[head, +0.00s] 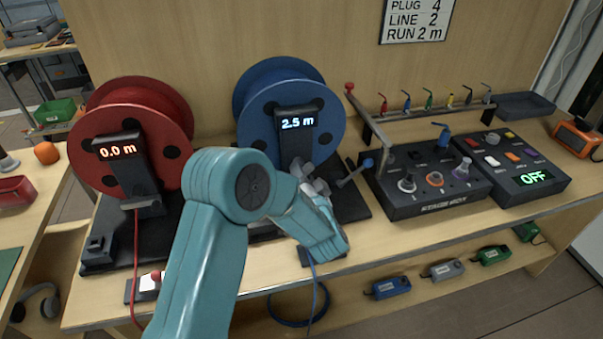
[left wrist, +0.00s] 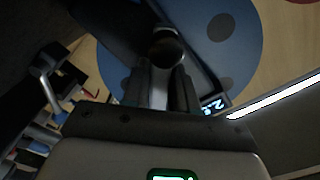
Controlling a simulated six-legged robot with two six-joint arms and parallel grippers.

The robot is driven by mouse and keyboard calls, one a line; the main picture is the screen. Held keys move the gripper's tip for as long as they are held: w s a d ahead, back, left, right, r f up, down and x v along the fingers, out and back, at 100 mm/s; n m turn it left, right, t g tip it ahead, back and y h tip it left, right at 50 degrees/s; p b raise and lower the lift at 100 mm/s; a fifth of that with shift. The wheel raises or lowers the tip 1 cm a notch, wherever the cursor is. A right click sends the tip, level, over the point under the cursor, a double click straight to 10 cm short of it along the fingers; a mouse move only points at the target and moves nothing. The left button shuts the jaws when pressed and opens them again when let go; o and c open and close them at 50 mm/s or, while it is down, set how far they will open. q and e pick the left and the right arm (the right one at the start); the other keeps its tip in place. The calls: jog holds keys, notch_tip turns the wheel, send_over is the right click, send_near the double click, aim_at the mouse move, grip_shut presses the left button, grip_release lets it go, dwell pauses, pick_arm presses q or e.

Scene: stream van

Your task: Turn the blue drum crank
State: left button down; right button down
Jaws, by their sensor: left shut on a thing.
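The blue drum (head: 253,88) stands on a dark base at the back of the bench, and its display (head: 297,122) reads 2.5 m. It also shows in the left wrist view (left wrist: 243,45). My left gripper (head: 312,178) is at the lower front of the blue drum, right of its post. In the left wrist view its fingers (left wrist: 165,75) are shut on a dark round knob (left wrist: 166,43), which appears to be the crank's handle. The rest of the crank is mostly hidden by the gripper. A blue cable (head: 312,285) hangs below. My right gripper is not in view.
A red drum (head: 150,105) reading 0.0 m stands left. A control box (head: 435,207) and a unit showing OFF (head: 510,185) stand farther right. A sign (head: 415,20) reads PLUG 4, LINE 2, RUN 2 m.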

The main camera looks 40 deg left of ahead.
pick_arm(q)
jog(key=shift+r+m+p, duration=0.1)
jog(key=shift+m+p, duration=0.9)
jog(key=shift+m, duration=0.9)
jog(key=shift+r+m+p, duration=0.1)
jog(key=shift+m+p, duration=0.8)
jog(key=shift+m, duration=1)
dwell(3.1)
jog(key=c, duration=1)
grip_release()
jog(key=shift+c, duration=0.2)
jog(key=b+v, duration=0.2)
jog(key=v, duration=1.4)
